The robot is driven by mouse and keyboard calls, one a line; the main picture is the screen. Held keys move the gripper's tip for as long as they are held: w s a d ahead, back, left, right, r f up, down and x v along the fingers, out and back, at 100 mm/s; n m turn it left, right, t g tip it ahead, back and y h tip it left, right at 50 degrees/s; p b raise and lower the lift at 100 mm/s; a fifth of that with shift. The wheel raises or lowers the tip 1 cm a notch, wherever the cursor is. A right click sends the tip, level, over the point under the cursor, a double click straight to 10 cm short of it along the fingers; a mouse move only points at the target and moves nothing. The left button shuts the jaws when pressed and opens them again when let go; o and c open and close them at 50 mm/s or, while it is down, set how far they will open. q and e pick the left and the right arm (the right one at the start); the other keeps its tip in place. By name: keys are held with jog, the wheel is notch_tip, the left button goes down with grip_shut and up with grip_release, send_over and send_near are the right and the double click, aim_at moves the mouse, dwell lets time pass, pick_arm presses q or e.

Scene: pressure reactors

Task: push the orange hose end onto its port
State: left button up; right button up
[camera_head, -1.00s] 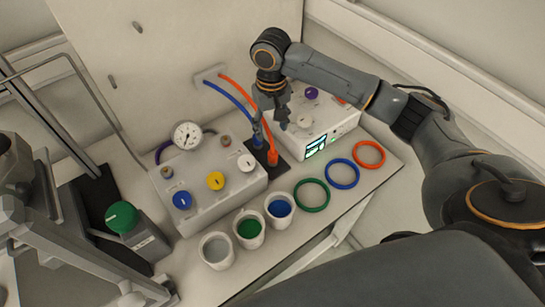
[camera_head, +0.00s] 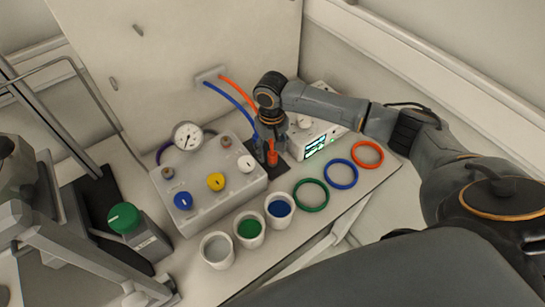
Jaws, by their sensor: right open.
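The orange hose end (camera_head: 272,155) stands upright in a black holder (camera_head: 262,170) between the two white boxes. Its orange hose (camera_head: 238,93) runs back to a plate on the rear panel. My right gripper (camera_head: 272,138) points down over the orange hose end, open, with its fingers close about the top. I cannot tell whether they touch it. The blue hose end (camera_head: 258,147) stands just left of it, partly hidden. The orange hose's port cannot be made out. My left gripper is not in view.
A white box with a screen (camera_head: 316,147) stands right of the holder, partly behind my arm. A box with a gauge (camera_head: 187,136) and coloured knobs stands left. Three cups and green, blue and orange rings (camera_head: 367,154) lie along the front.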

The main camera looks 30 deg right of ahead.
aim_at(272, 153)
jog(key=shift+d+f+p, duration=0.1)
jog(key=shift+f+p, duration=0.2)
jog(key=shift+f, duration=1.7)
jog(key=shift+c, duration=0.3)
grip_shut()
